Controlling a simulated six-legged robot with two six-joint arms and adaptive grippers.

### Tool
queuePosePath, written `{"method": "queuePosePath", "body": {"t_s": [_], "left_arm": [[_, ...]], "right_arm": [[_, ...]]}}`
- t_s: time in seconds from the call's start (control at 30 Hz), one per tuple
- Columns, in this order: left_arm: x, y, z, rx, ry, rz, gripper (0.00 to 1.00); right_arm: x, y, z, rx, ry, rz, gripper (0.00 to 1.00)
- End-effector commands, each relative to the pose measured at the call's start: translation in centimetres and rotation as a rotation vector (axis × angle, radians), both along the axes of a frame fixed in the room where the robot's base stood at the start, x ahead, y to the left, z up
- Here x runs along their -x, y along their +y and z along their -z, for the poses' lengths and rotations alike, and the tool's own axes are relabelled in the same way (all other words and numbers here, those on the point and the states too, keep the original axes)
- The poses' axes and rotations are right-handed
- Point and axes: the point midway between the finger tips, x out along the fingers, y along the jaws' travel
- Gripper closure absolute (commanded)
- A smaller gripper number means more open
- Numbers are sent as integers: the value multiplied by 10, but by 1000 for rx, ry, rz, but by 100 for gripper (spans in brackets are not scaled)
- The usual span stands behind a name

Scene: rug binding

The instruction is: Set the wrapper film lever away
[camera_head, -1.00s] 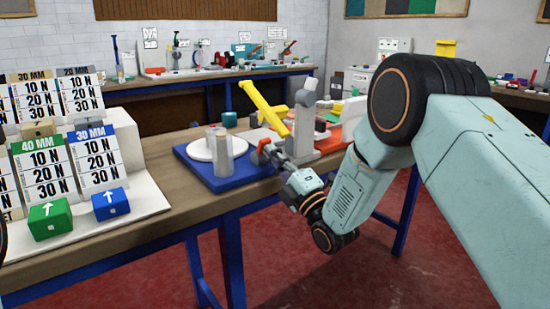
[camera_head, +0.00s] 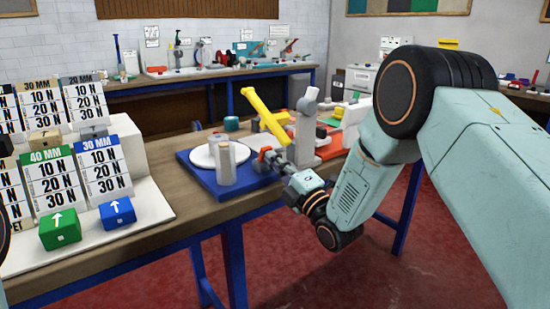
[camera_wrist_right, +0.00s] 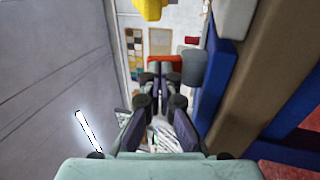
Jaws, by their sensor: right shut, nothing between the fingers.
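A small red bar (camera_head: 265,154) with a grey end (camera_wrist_right: 194,67) is by the base. My right gripper (camera_head: 277,160) is shut and empty, its fingertips (camera_wrist_right: 163,80) close to the red bar; whether they touch it I cannot tell.
A white turntable (camera_head: 203,157) and grey cylinders (camera_head: 226,165) stand on the blue base. Marked cards and a green block (camera_head: 60,230) and a blue block (camera_head: 117,213) are at the left. An orange-red tray (camera_head: 335,146) lies behind the post. Bare wooden table (camera_head: 180,200) shows in front.

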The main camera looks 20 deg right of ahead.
Motion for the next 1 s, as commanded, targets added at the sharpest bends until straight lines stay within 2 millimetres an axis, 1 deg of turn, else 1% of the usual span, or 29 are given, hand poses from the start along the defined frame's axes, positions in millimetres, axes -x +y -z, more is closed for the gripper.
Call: {"method": "queuePosePath", "body": {"t_s": [0.03, 0.17, 0.3, 0.5, 0.7, 0.87, 0.9, 1.0], "left_arm": [[0, 0, -8, 0, 0, 0, 100], [0, 0, -23, 0, 0, 0, 100], [0, 0, -44, 0, 0, 0, 100], [0, 0, -75, 0, 0, 0, 100], [0, 0, -101, 0, 0, 0, 100], [0, 0, -115, 0, 0, 0, 100], [0, 0, -112, 0, 0, 0, 100], [0, 0, -110, 0, 0, 0, 100]], "right_arm": [[0, 0, -5, 4, 12, 0, 100], [-2, 1, -10, 23, 62, 0, 100], [-4, 2, -15, 49, 132, -1, 100], [-10, 4, -21, 92, 251, -1, 100], [-15, 6, -25, 137, 372, -1, 100], [-19, 7, -27, 173, 467, -1, 100], [-19, 7, -23, 172, 472, -1, 100], [-18, 7, -20, 171, 469, -1, 100]]}}
